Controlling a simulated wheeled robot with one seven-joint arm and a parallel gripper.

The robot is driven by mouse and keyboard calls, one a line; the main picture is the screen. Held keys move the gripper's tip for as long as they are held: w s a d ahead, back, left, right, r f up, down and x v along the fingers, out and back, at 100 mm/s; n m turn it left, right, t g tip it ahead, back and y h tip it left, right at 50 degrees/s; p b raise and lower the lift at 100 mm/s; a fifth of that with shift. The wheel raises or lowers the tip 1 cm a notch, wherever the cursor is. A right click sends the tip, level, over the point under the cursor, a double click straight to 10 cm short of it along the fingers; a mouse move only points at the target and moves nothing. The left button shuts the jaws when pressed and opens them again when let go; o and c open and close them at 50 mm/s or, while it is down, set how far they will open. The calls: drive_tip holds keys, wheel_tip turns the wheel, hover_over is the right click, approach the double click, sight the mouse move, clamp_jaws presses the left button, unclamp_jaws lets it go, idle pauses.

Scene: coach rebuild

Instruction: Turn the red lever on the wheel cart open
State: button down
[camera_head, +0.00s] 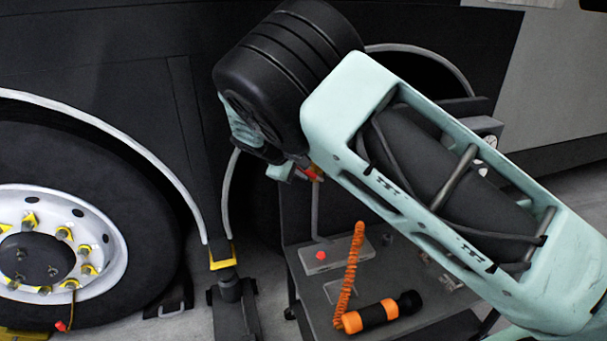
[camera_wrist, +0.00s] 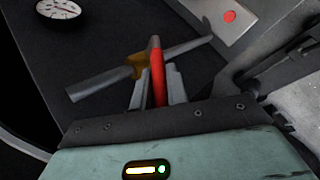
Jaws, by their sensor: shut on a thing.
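The red lever (camera_wrist: 157,72) stands between the two grey fingers of my gripper (camera_wrist: 156,84) in the wrist view, and the fingers are shut on it. It joins a brass valve body (camera_wrist: 136,66) on a grey pipe (camera_wrist: 98,83) that runs slantwise. In the head view a little of the red lever (camera_head: 312,175) shows beside my gripper (camera_head: 297,172), above the wheel cart (camera_head: 400,340). My wrist and forearm hide much of the valve there.
On the cart lie a grey box with a red button (camera_head: 320,255), an orange coiled hose (camera_head: 352,270) and an orange-black cylinder (camera_head: 380,313). A pressure gauge (camera_wrist: 58,8) shows in the wrist view. The coach wheel (camera_head: 75,235) stands at left.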

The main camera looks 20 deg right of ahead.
sight(322, 178)
drive_tip(key=shift+d+r+m+y+p, duration=0.3)
drive_tip(key=shift+d+r+y+p, duration=0.25)
drive_tip(key=shift+r+y, duration=0.3)
drive_tip(key=y, duration=0.1)
drive_tip(key=d+y+p, duration=0.1)
drive_tip(key=shift+d+r+y, duration=0.2)
drive_tip(key=shift+r+y, duration=0.15)
drive_tip(key=shift+r, duration=0.05)
drive_tip(key=d+y, duration=0.1)
drive_tip(key=y+p, duration=0.1)
drive_tip(key=shift+w+d+r+m+y, duration=0.1)
drive_tip(key=shift+d+r+m+y, duration=0.15)
drive_tip(key=shift+d+m+y, duration=0.15)
drive_tip(key=shift+d+y, duration=0.85)
drive_tip(key=shift+y, duration=0.65)
drive_tip(key=shift+m, duration=0.3)
drive_tip(key=c, duration=1.4)
unclamp_jaws()
